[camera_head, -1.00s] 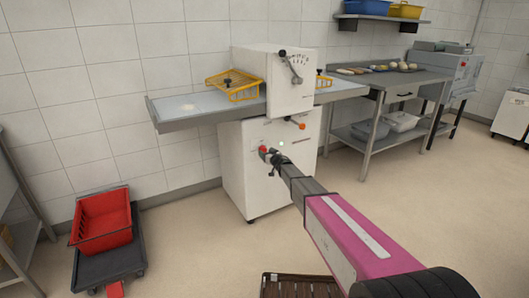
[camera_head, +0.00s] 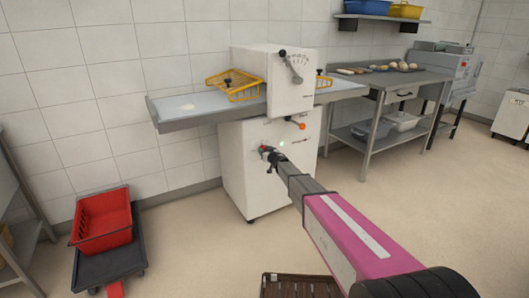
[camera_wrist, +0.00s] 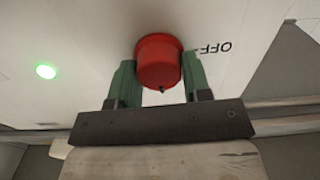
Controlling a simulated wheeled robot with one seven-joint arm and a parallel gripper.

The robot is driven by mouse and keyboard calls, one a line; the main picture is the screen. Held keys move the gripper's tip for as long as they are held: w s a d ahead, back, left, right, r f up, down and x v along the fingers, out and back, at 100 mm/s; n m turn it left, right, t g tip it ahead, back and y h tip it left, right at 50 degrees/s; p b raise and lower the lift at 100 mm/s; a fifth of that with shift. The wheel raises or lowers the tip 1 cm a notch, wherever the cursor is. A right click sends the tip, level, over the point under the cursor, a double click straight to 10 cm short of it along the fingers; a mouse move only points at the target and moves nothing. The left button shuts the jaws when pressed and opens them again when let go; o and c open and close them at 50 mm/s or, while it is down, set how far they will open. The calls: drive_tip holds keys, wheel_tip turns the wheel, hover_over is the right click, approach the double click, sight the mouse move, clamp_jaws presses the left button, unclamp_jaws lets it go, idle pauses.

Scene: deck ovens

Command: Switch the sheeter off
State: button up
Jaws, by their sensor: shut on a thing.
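The sheeter (camera_head: 262,185) is a white machine with a belt table on each side, standing against the tiled wall. A red knob (camera_wrist: 159,62) sits on its front panel, with "OFF" lettering beside it, upside down in the wrist view. A green light (camera_wrist: 46,71) glows on the panel, and it also shows in the head view (camera_head: 281,143). My gripper (camera_wrist: 158,85) has its green fingers on both sides of the red knob, shut on it. In the head view my gripper (camera_head: 268,156) reaches the panel and mostly hides the knob.
An orange-tipped lever (camera_head: 300,125) and an upper lever with a dial (camera_head: 292,70) are on the sheeter near my arm. A steel table (camera_head: 400,82) stands at right, a red crate (camera_head: 104,220) on a dolly at left. A brown crate (camera_head: 300,284) lies low in front.

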drive_tip(key=n, duration=0.8)
drive_tip(key=shift+s+a+f+n, duration=0.1)
drive_tip(key=shift+n, duration=0.2)
drive_tip(key=n, duration=0.4)
drive_tip(key=shift+n, duration=0.3)
drive_tip(key=n, duration=0.4)
drive_tip(key=shift+f, duration=0.15)
drive_tip(key=shift+n, duration=0.3)
drive_tip(key=o, duration=0.9)
